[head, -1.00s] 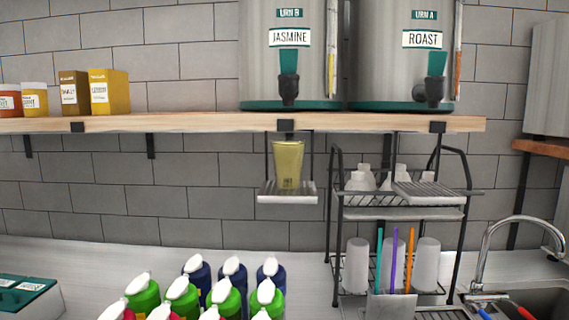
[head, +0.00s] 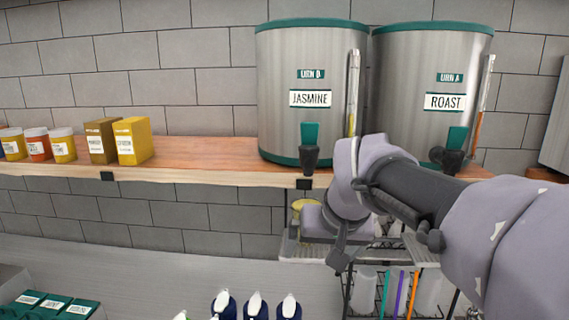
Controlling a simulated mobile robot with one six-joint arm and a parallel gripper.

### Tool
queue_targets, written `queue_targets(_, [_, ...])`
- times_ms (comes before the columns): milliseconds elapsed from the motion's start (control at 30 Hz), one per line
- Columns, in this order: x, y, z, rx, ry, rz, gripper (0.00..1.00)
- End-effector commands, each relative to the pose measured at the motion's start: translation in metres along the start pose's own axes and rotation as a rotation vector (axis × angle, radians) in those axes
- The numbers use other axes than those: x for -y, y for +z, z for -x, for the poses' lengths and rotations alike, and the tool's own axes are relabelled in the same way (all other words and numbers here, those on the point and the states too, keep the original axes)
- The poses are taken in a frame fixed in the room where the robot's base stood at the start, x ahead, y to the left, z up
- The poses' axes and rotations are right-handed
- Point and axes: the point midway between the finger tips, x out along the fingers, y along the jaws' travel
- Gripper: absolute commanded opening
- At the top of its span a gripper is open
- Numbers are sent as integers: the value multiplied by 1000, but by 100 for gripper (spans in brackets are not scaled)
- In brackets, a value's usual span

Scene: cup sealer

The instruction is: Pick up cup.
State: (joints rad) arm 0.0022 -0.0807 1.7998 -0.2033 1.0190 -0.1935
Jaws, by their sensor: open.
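The yellow cup (head: 303,204) is on the small hanging shelf (head: 300,250) below the jasmine urn's tap in the head view. Only its upper part shows; my gripper and wrist hide the rest. My gripper (head: 314,222) is in front of the cup, overlapping it in the picture, with my arm reaching in from the right. The jaws are open. I cannot tell whether the fingers are around the cup or only in front of it.
The jasmine urn (head: 306,90) and roast urn (head: 430,80) stand on the wooden shelf (head: 220,178) above. A wire rack (head: 350,300) with cups and straws is at lower right, partly behind my arm. Bottles (head: 255,305) stand below.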

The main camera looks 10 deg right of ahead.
Motion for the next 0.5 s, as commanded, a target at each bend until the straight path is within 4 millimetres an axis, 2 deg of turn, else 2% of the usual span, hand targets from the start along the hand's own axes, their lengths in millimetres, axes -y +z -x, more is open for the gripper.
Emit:
queue_targets(33, [5, -49, 32, -1, 11, 27, 98])
queue_targets(100, [8, -91, 41, -9, 26, 65, 98])
queue_targets(200, [9, -129, 45, -16, 41, 104, 98])
queue_targets(300, [9, -145, 42, -20, 50, 123, 98])
queue_targets(367, [8, -147, 34, -19, 51, 127, 98])
queue_targets(500, [6, -145, -6, -16, 52, 128, 98])
